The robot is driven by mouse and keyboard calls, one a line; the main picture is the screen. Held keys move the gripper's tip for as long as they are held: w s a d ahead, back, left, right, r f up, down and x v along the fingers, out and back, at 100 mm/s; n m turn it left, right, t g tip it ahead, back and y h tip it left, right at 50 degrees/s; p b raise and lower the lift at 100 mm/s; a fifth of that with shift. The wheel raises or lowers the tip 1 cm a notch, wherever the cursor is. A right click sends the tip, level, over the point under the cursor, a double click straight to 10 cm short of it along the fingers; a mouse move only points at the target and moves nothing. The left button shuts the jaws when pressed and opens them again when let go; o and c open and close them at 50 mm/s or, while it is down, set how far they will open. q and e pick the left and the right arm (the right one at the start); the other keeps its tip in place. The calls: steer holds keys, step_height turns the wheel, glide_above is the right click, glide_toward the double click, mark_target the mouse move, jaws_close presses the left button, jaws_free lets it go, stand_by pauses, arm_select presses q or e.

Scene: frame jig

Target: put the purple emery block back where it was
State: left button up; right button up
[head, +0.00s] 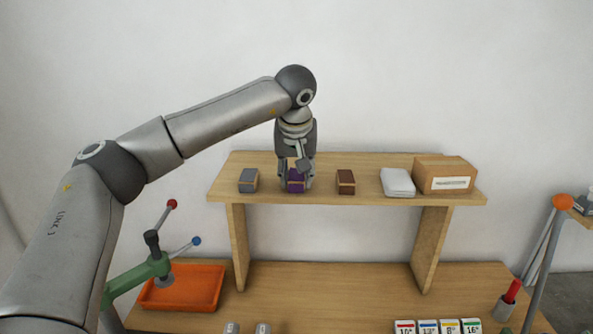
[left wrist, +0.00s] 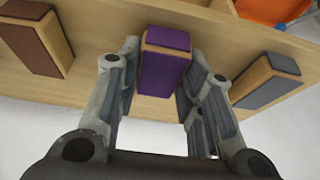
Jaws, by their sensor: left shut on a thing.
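The purple emery block (head: 296,181) is at the shelf's front part, between a grey block on its left and a brown block on its right. My left gripper (head: 296,176) comes down on it from above and is shut on it. In the left wrist view the purple block (left wrist: 166,58) sits between the two fingers of the left gripper (left wrist: 163,75). Whether its underside touches the shelf cannot be told. My right gripper is not in view.
The raised wooden shelf (head: 320,193) also holds the grey block (head: 248,180), the brown block (head: 346,181), a white stack (head: 397,182) and a cardboard box (head: 444,175). Below are an orange tray (head: 185,288), a green clamp (head: 137,279) and several labelled cards (head: 428,327).

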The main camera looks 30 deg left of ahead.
arm_select(q)
steer(key=o, duration=0.6)
steer(key=shift+f, duration=0.15)
steer(key=o, duration=0.5)
